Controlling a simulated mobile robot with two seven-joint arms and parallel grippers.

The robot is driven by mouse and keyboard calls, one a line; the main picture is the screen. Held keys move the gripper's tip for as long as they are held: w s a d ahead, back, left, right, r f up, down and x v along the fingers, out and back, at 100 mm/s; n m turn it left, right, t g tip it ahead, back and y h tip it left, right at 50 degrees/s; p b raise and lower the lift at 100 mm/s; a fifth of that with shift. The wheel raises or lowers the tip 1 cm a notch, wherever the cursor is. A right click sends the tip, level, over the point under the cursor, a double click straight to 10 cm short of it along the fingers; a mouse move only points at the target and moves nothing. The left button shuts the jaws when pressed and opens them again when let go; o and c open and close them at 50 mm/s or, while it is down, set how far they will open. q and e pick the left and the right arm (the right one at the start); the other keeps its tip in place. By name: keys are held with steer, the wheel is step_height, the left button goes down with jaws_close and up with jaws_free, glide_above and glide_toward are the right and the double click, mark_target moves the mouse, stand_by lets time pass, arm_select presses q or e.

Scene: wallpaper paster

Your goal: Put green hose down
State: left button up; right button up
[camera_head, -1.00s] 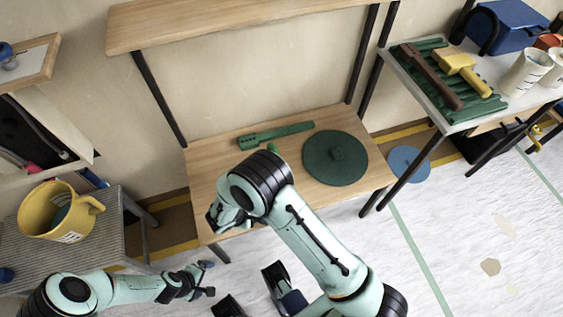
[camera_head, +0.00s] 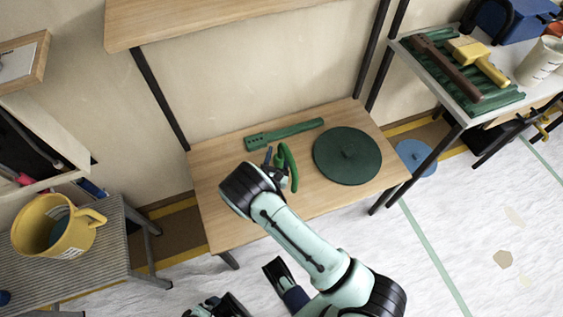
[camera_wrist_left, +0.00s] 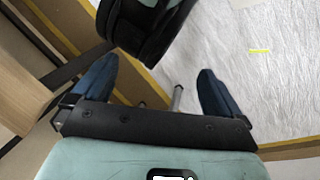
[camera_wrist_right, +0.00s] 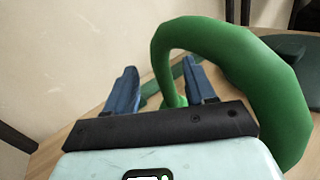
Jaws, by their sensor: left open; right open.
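The green hose (camera_head: 289,168) is a thick curved tube over the wooden shelf. In the right wrist view the hose (camera_wrist_right: 248,62) arches up and bends to the right, one end coming down between the fingers. My right gripper (camera_head: 276,166) is open beside the hose, above the shelf's left half; its blue fingers also show in the right wrist view (camera_wrist_right: 163,85). I cannot tell whether the hose rests fully on the shelf. My left gripper (camera_wrist_left: 155,83) is open and empty in the left wrist view, above the floor and the shelf's edge.
The wooden shelf (camera_head: 225,205) also holds a flat green tool (camera_head: 285,132) at the back and a dark green disc (camera_head: 347,156) at the right. A yellow jug (camera_head: 58,225) stands on the grey step at the left. A tool table is at the right.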

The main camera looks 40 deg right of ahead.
mark_target(280, 149)
steer(key=shift+b+x, duration=0.65)
steer(key=shift+x, duration=2.35)
arm_select(q)
steer(key=shift+w+a+f+t, duration=0.15)
steer(key=shift+w+a+f, duration=0.2)
steer(key=shift+w, duration=0.2)
steer(key=shift+w+a+f+t, duration=0.2)
steer(key=shift+w+f, duration=0.2)
steer(key=shift+w, duration=0.15)
arm_select(e)
steer(key=shift+s+f, duration=0.1)
jaws_close()
